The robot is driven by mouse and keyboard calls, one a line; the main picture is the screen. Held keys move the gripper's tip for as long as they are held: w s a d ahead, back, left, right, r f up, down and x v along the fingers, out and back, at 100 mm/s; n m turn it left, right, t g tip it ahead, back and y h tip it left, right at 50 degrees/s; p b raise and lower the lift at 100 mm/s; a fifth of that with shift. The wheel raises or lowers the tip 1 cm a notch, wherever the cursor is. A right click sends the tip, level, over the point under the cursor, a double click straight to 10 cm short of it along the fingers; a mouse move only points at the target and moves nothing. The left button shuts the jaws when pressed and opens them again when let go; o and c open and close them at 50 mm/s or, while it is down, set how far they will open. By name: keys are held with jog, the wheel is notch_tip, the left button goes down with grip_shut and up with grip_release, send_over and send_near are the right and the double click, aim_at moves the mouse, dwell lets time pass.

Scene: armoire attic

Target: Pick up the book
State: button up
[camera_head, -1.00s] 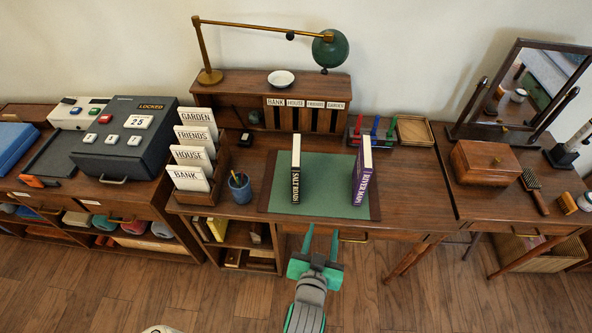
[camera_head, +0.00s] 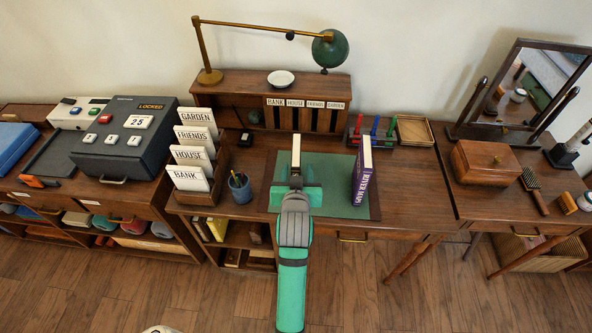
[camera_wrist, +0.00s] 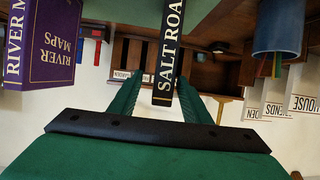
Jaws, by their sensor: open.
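Two books stand upright on the green desk mat (camera_head: 330,205). The black one, Salt Roads (camera_head: 296,150), stands on the left; its spine (camera_wrist: 171,40) faces me in the wrist view. The purple one, River Maps (camera_head: 362,175), stands to the right and also shows at the left of the wrist view (camera_wrist: 50,45). My gripper (camera_head: 296,183) is at Salt Roads, with its fingers (camera_wrist: 161,92) open on either side of the spine. Gaps seem to show between fingers and book; contact cannot be told. In the head view my gripper hides the lower part of Salt Roads.
A pen cup (camera_head: 240,188) and a card rack (camera_head: 197,195) stand left of the mat. A shelf unit (camera_head: 235,88) with a lamp (camera_head: 330,48) is behind. A stamp tray (camera_head: 385,133) is at back right. The mat between the books is clear.

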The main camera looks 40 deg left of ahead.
jog(key=shift+a+x, duration=0.2)
jog(key=shift+x, duration=3)
jog(key=shift+s+r, duration=0.1)
jog(key=shift+s, duration=0.1)
grip_shut()
